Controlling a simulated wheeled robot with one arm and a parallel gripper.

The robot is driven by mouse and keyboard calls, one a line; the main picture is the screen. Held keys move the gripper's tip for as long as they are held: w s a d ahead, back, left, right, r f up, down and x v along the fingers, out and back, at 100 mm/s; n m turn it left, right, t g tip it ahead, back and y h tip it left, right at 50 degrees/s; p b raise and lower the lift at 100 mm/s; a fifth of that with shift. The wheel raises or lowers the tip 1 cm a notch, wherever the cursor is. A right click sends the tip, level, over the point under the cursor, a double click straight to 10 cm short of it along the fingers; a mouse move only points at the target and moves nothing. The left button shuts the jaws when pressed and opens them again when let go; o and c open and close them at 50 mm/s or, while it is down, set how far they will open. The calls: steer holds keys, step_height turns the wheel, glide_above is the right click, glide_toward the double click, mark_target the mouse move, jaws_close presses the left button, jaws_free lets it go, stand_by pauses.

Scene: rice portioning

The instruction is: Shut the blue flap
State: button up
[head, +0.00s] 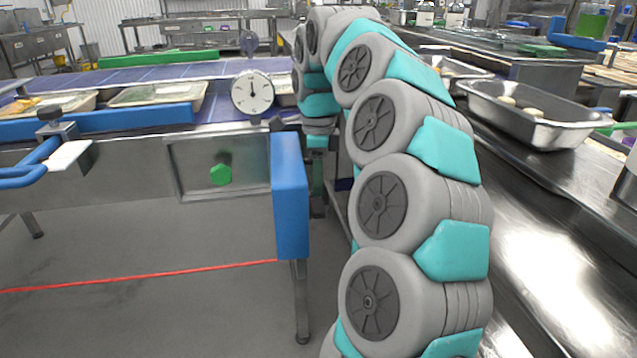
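The blue flap (290,198) is an upright panel at the right end of the steel conveyor frame (120,178). It stands to the right of a framed steel recess (180,168) with a green knob (221,174), and does not cover it. How the flap is hinged cannot be told. My arm rises on the right and bends over. Its end with my gripper (317,150) points down just right of the flap's upper part, apparently behind it. The fingers are small and partly hidden, so their opening and any contact with the flap are unclear.
A round dial (252,93) stands on the conveyor edge above the recess. Trays (158,93) lie on the blue belt. A blue handle with a white block (68,156) juts out at left. A steel counter with a metal pan (535,125) is at right. The floor in front is open.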

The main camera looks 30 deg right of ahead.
jaws_close()
stand_by(1.1)
